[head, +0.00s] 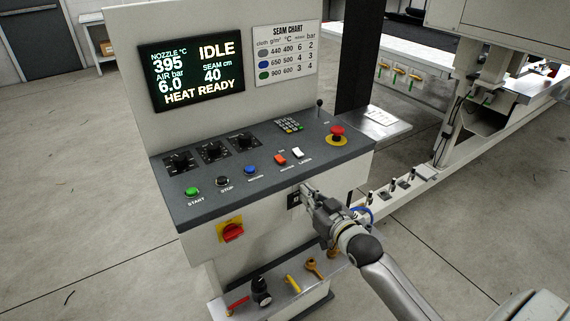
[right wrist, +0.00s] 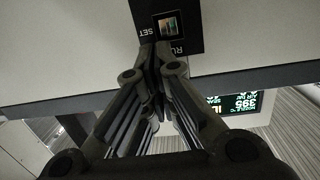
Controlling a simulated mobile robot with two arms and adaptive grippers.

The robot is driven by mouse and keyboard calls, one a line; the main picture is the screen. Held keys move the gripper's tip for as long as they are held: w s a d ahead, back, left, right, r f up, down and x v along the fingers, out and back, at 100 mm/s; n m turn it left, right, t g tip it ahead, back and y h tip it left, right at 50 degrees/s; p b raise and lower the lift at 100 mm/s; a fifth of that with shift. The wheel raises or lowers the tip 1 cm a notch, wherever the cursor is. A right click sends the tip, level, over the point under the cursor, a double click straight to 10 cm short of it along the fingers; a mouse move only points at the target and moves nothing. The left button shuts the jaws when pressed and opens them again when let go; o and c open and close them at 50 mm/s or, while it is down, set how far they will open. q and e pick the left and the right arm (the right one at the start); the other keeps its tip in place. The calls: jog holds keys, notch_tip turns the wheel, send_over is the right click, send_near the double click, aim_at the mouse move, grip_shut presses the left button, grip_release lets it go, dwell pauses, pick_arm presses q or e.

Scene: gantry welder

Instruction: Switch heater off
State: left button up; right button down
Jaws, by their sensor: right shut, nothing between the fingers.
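The control console (head: 300,218) has a dark sloping top. The screen (head: 192,74) reads nozzle 395 °C, IDLE and HEAT READY. My right gripper (head: 306,189) is shut and empty at the console's front face, below the switches. Its fingertips (right wrist: 155,52) are close to a small black plate (right wrist: 180,40) marked RUN and SET; I cannot tell whether they touch it. My left gripper is out of view.
Green, black and blue buttons (head: 250,170), black knobs (head: 212,150) and a red emergency stop (head: 337,132) are on the console top. A red rotary switch (head: 233,232) is on its front. A gantry rail (head: 440,165) stands right.

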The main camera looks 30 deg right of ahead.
notch_tip(320, 180, up, 12)
jog(key=s+a+t+y+b, duration=0.1)
jog(key=a+t, duration=0.1)
jog(key=shift+f+n+t, duration=0.25)
jog(key=shift+n+t, duration=0.05)
jog(key=shift+n, duration=0.1)
jog(key=shift+w, duration=0.1)
jog(key=r+p, duration=0.1)
send_over(285, 167)
jog(key=w, duration=0.1)
jog(key=shift+a+r, duration=0.1)
jog(key=shift+r, duration=0.1)
jog(key=f, duration=0.3)
jog(key=shift+s, duration=0.35)
jog(key=shift+s+f+p, duration=0.2)
jog(key=shift+f+p, duration=0.1)
jog(key=shift+f, duration=0.3)
